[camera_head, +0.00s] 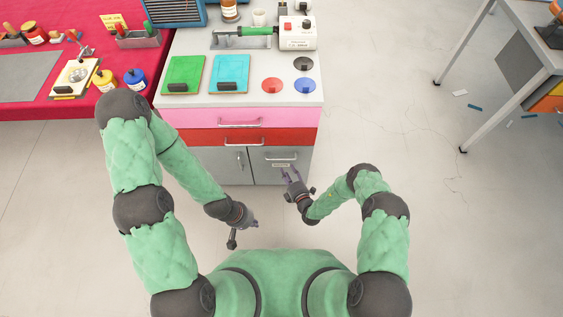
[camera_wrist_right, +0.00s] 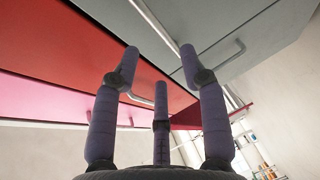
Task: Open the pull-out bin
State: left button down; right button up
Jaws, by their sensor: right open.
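The pull-out bin is most likely the grey front (camera_head: 287,171) at the lower right of the cabinet, with a bar handle (camera_head: 280,157) and a small label. My right gripper (camera_head: 291,174) is just in front of this front, below the handle. In the right wrist view its fingers (camera_wrist_right: 160,70) are spread and empty. A grey panel (camera_wrist_right: 270,45) with a bar handle (camera_wrist_right: 222,58) lies beyond the fingertips, apart from them. My left gripper (camera_head: 250,221) hangs low in front of the cabinet, away from the bin; its fingers are too small to read.
Above the bin are a red drawer (camera_head: 200,135) and a pink drawer (camera_head: 190,117). A grey door (camera_head: 222,161) stands left of it. The white worktop (camera_head: 220,105) carries boards and pads. Floor (camera_head: 385,130) to the right is open up to a table leg (camera_head: 485,127).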

jog(key=b+x, duration=0.2)
jog(key=x, duration=0.5)
jog(key=shift+w+a+f, duration=0.15)
jog(key=shift+w, duration=0.15)
grip_shut()
